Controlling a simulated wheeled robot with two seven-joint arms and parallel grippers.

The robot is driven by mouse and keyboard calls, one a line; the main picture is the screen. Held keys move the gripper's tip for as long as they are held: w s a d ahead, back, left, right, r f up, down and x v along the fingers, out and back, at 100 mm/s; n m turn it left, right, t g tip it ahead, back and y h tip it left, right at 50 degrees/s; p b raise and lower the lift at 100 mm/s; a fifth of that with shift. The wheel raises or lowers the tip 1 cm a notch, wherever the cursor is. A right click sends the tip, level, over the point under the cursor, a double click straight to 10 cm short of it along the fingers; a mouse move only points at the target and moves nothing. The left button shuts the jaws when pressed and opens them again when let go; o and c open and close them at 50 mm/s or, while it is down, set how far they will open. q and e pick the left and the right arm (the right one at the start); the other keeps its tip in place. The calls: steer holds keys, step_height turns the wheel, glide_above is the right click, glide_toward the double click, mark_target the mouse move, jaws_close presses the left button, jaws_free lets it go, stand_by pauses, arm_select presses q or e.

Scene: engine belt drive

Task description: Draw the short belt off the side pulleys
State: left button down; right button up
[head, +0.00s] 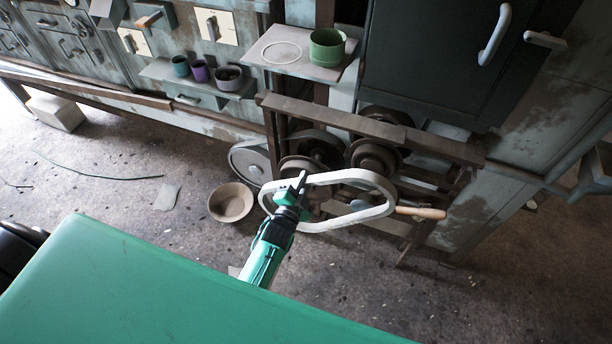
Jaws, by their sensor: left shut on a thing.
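The short belt is a pale grey-white rounded loop (368,214) in the lower middle of the head view. My left gripper (298,186) is shut on it at its left part. The loop stands out in front of the engine frame and overlaps the lower pulleys in the picture. Brown and dark side pulleys show behind and above it, one at the right (374,158) and one at the left (300,168). No pulley is clearly seen carrying the belt, but parts behind the loop are partly hidden. My right gripper is not in view.
A rusty rail (370,127) runs above the pulleys. A wooden handle (420,212) sticks out right of the belt. A brown bowl (231,202) stands on the floor at the left. A shelf (292,58) holds a green cup (327,48). The floor in front is mostly clear.

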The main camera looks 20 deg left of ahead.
arm_select(q)
steer(key=s+p, duration=0.2)
steer(key=s, duration=0.5)
steer(key=shift+s+a, duration=0.15)
steer(key=shift+s, duration=0.05)
steer(key=shift+r, duration=0.2)
